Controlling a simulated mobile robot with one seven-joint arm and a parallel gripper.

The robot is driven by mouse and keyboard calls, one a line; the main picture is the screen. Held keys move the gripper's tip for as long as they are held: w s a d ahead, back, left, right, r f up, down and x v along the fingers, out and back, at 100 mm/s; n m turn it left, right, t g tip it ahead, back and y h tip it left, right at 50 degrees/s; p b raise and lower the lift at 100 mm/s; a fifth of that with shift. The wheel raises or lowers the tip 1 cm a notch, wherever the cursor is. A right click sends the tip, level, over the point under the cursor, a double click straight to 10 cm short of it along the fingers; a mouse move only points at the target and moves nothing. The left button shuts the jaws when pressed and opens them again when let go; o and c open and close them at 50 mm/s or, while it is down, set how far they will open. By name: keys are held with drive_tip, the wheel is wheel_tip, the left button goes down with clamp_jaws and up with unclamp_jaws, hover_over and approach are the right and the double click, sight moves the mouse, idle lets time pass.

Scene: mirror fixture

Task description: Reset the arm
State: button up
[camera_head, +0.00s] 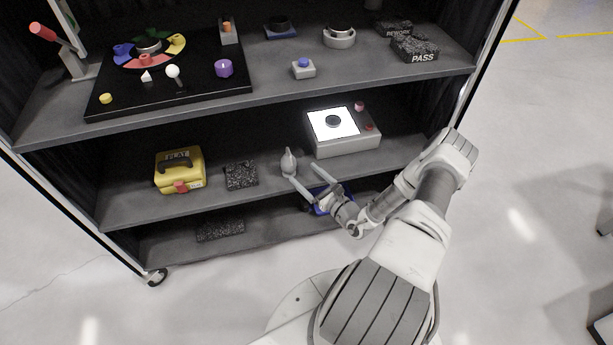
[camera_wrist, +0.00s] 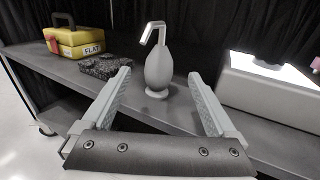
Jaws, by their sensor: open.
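My gripper (camera_head: 302,171) is open, its fingers reaching toward the middle shelf (camera_head: 125,207). In the wrist view my gripper (camera_wrist: 159,76) shows two spread grey fingers with nothing clamped between them. A grey bulb-shaped vessel with a bent spout (camera_wrist: 158,68) stands upright on the shelf, seen through the gap between the fingers. In the head view this vessel (camera_head: 288,163) is close by the left fingertip. I cannot tell whether a finger touches it.
The middle shelf also holds a yellow FLAT case (camera_head: 180,170), a dark speckled block (camera_head: 241,175) and a grey box with a lit top (camera_head: 345,142). A blue item (camera_head: 320,208) is partly hidden beneath my arm. The upper shelf (camera_head: 280,92) overhangs. Open floor (camera_head: 540,190) lies right.

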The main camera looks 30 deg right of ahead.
idle(0.4)
drive_tip(key=a+r+n+g+y, duration=0.5)
drive_tip(key=a+r+n, duration=0.1)
drive_tip(key=r+n, duration=0.25)
drive_tip(key=a+r+n+g+y, duration=0.45)
drive_tip(key=a+r+n, duration=0.2)
drive_tip(key=r, duration=0.35)
drive_tip(key=s+a+r+n+g+h, duration=0.3)
drive_tip(key=s+a+r+n+g, duration=0.2)
drive_tip(key=s+r+n+g, duration=0.45)
drive_tip(key=s+r+n+t+h, duration=0.4)
drive_tip(key=s+r+n+h, duration=0.3)
drive_tip(key=s+r, duration=0.55)
wheel_tip(320, 180, up, 17)
drive_tip(key=s+n+t+h+p, duration=0.2)
drive_tip(key=t+h+p, duration=0.1)
drive_tip(key=p, duration=0.9)
drive_tip(key=shift+d+p, duration=0.3)
